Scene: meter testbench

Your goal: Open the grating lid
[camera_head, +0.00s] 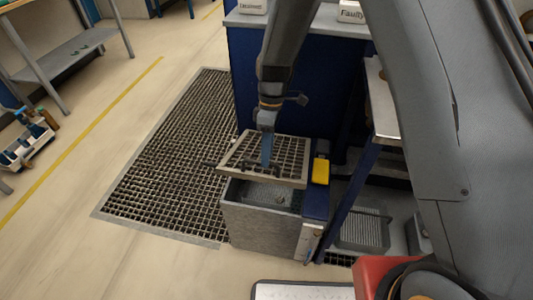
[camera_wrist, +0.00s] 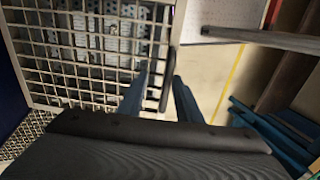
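The grating lid (camera_head: 292,150) is a light frame with a square mesh. In the head view it sits tilted above the grey box (camera_head: 262,230), with a gap along its near edge through which the box's inside shows. My gripper (camera_head: 267,160) points down at the lid from above. In the wrist view the lid (camera_wrist: 95,45) fills the upper left, with a dark handle bar (camera_wrist: 167,80) at its right edge. The blue fingers of my gripper (camera_wrist: 161,78) stand apart on either side of this bar, with a visible gap on the left. Finger contact with the bar is unclear.
A yellow block (camera_head: 320,171) sits right of the lid. A blue cabinet (camera_head: 290,85) stands behind it, and a metal-topped bench (camera_head: 382,100) to the right. A floor grating (camera_head: 165,170) lies left of the box. Open floor (camera_head: 75,250) extends further left.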

